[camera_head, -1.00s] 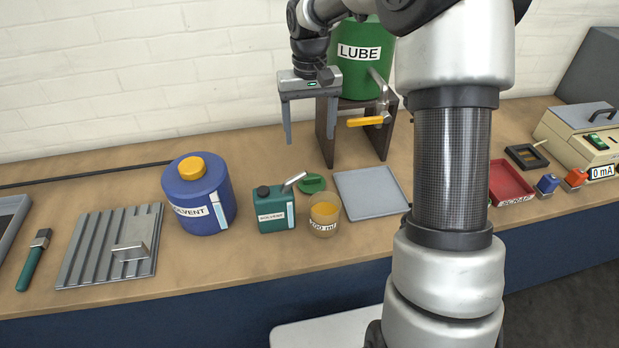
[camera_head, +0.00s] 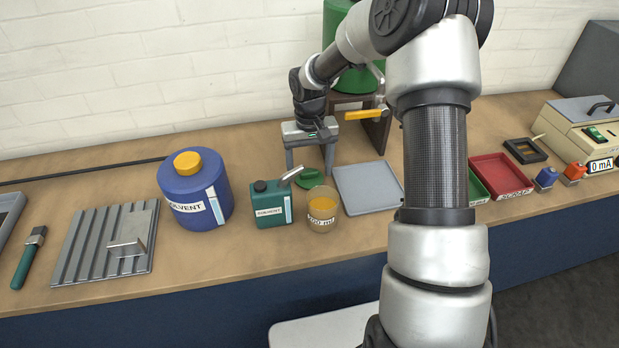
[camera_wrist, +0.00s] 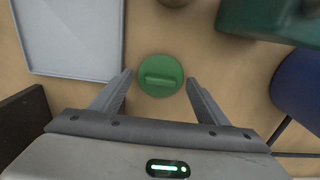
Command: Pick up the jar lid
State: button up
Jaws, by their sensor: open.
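The jar lid (camera_wrist: 160,66) is a green disc with a raised bar grip across it. In the wrist view it lies on the bench just ahead of my fingertips, roughly centred between them. I cannot tell the exact height left above the lid.
A grey tray (camera_head: 367,187) lies to the right.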

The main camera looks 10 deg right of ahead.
jog(key=shift+f, duration=0.55)
jog(key=c, duration=0.8)
jog(key=shift+o, duration=0.2)
